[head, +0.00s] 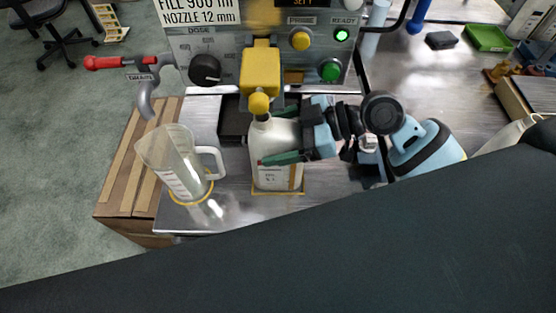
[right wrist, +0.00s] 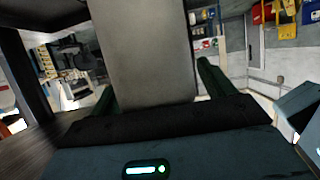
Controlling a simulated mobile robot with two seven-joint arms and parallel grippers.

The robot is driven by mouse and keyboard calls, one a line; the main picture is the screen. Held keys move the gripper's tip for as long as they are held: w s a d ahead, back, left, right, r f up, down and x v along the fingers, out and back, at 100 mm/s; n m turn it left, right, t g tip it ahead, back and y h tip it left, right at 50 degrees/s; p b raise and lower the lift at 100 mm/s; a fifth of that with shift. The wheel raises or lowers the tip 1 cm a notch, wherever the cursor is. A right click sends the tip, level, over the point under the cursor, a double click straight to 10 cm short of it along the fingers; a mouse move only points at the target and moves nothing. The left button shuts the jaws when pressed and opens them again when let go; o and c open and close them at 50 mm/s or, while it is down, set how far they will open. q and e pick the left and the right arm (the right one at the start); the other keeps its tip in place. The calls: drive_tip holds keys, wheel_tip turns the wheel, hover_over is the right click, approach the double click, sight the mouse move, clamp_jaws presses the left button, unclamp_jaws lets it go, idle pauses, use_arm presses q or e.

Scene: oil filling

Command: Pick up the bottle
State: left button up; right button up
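The bottle (head: 277,176) is white with a label and stands upright on the steel bench beneath the yellow filling nozzle (head: 260,75). My right gripper (head: 283,136) reaches in from the right, its green fingers on two sides of the bottle's upper body. In the right wrist view a pale grey body (right wrist: 146,50), apparently the bottle, fills the space between the fingers (right wrist: 155,88). Whether both fingers press on it cannot be told. The bottle's neck is partly hidden by the nozzle. My left gripper is not in view.
A clear measuring jug (head: 178,163) stands left of the bottle, beside the drain pipe (head: 146,90) with its red handle. The filling machine panel (head: 225,45) is just behind. A cardboard box (head: 125,185) is left of the bench. A green tray (head: 488,38) lies far right.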

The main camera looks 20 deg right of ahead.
clamp_jaws()
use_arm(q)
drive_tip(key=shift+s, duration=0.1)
use_arm(e)
drive_tip(key=shift+r, duration=0.1)
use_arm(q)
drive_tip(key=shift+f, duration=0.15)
use_arm(e)
drive_tip(key=shift+r, duration=0.1)
idle(0.3)
drive_tip(key=shift+r, duration=0.1)
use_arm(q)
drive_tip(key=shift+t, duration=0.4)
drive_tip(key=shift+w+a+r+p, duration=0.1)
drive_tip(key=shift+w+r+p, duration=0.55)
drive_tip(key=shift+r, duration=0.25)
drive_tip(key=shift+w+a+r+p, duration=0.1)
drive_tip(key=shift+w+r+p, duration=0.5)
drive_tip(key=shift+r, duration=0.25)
use_arm(e)
drive_tip(key=s+a, duration=0.2)
drive_tip(key=s, duration=0.6)
drive_tip(key=s+a, duration=0.3)
drive_tip(key=s, duration=0.6)
drive_tip(key=shift+r, duration=0.15)
drive_tip(key=shift+s, duration=0.15)
